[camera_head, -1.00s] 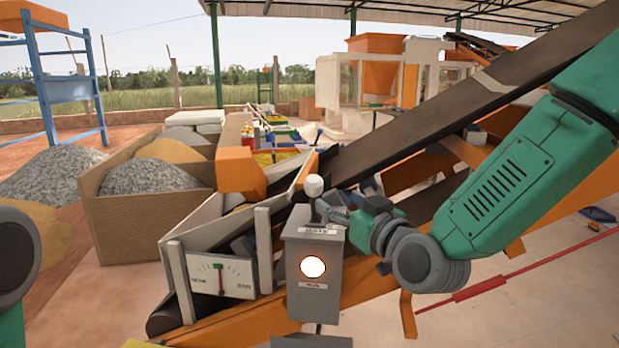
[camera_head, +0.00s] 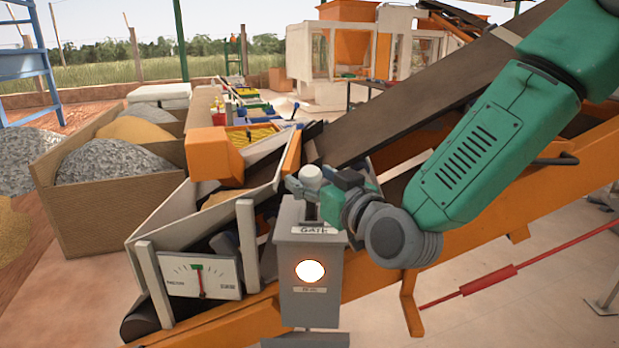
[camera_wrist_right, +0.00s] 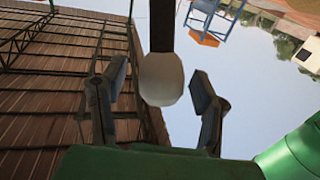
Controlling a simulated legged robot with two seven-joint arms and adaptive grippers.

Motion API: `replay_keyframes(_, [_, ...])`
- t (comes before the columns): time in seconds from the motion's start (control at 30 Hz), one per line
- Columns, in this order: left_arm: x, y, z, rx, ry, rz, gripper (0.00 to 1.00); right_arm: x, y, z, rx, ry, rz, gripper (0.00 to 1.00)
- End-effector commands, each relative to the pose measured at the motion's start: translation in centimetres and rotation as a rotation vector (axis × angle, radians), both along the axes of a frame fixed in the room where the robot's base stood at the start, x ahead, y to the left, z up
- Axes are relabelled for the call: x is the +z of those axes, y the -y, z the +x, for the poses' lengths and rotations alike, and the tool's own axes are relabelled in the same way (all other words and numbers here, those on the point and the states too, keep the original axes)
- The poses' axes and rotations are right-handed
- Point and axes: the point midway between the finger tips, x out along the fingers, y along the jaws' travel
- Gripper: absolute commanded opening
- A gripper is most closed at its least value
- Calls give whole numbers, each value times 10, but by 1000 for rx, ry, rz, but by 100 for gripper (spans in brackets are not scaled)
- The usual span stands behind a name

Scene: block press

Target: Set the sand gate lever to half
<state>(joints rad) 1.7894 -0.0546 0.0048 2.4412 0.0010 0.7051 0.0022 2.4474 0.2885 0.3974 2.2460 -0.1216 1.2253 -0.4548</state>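The grey gate box (camera_head: 309,255) stands in front of the conveyor, its round lamp (camera_head: 310,271) lit. Its lever has a white knob (camera_head: 311,175) standing above the box top. In the right wrist view the knob (camera_wrist_right: 161,79) sits on a dark shaft. My right gripper (camera_head: 317,181) is at the knob, with a finger on either side. In the wrist view the gripper (camera_wrist_right: 161,92) is open, with gaps between fingers and knob. A white gauge (camera_head: 202,277) left of the box has a red needle near upright, by a green mark. My left gripper is out of view.
A hopper with pale side boards (camera_head: 163,222) stands left of the box. The sloping orange conveyor frame (camera_head: 470,235) runs behind the box and under my right arm. A wooden bay (camera_head: 100,215) of gravel and sand is at left. Open floor lies at lower right.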

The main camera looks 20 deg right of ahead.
Motion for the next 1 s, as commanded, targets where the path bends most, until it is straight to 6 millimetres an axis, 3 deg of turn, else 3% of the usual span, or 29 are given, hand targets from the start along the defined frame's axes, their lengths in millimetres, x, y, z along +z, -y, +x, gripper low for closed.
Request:
replay_keyframes(0.03, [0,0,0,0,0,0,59,0,0,1,0,-1,0,41])
replay_keyframes(0.13, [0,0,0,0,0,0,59,-1,0,1,0,-1,0,6])
replay_keyframes(0.17, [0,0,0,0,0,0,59,-1,0,2,0,-2,-1,0])
replay_keyframes(0.33, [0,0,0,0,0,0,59,0,1,6,-1,-1,-1,0])
replay_keyframes(0.63, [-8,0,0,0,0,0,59,9,18,50,-3,3,-1,0])
replay_keyframes(0.97, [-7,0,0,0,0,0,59,11,19,52,-2,0,-1,0])
replay_keyframes(1.0, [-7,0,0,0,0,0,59,11,19,52,-2,0,-1,44])
